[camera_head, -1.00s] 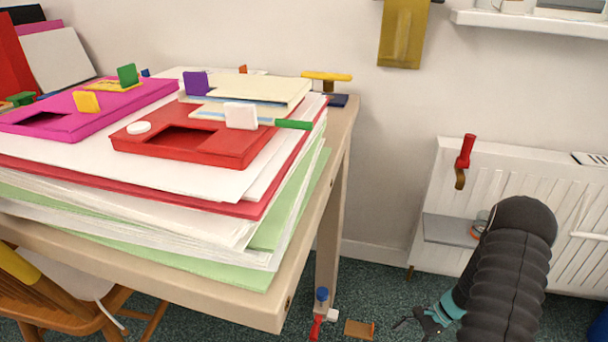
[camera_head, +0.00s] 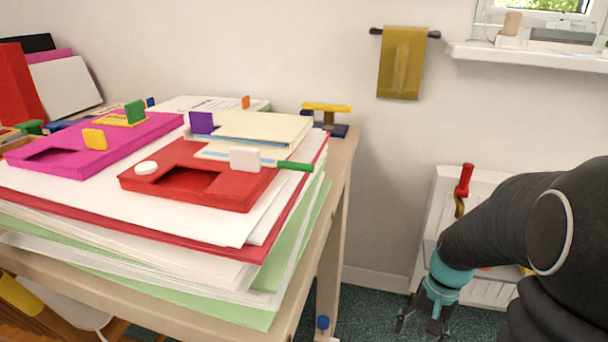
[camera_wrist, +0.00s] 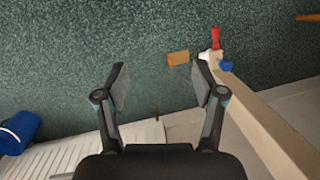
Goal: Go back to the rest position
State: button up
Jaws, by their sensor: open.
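My gripper (camera_head: 425,322) hangs at the lower right of the head view, right of the table and in front of the radiator. It points down with its fingers apart. In the wrist view my gripper (camera_wrist: 160,88) is open, with nothing between the fingers and green carpet beyond. My dark arm fills the lower right of the head view.
The wooden table (camera_head: 340,190) holds stacked papers, a red binder (camera_head: 215,190) and a magenta binder (camera_head: 50,150). The radiator (camera_head: 490,290) stands behind my arm. A shelf (camera_head: 530,55) is above. A table leg (camera_wrist: 265,130) lies right of my gripper in the wrist view.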

jog(key=s+a+r+n+t+h+p, duration=0.1)
jog(key=s+a+r+n+t, duration=0.1)
jog(key=r, duration=0.7)
jog(key=s+a+r+n+t+h+p, duration=0.1)
jog(key=s+a+r+n+t, duration=0.2)
jog(key=s+a+r, duration=0.3)
notch_tip(320, 180, up, 4)
jog(key=shift+s+r+t, duration=0.25)
jog(key=shift+s+t, duration=0.55)
jog(key=shift+s, duration=0.15)
jog(key=shift+a, duration=0.1)
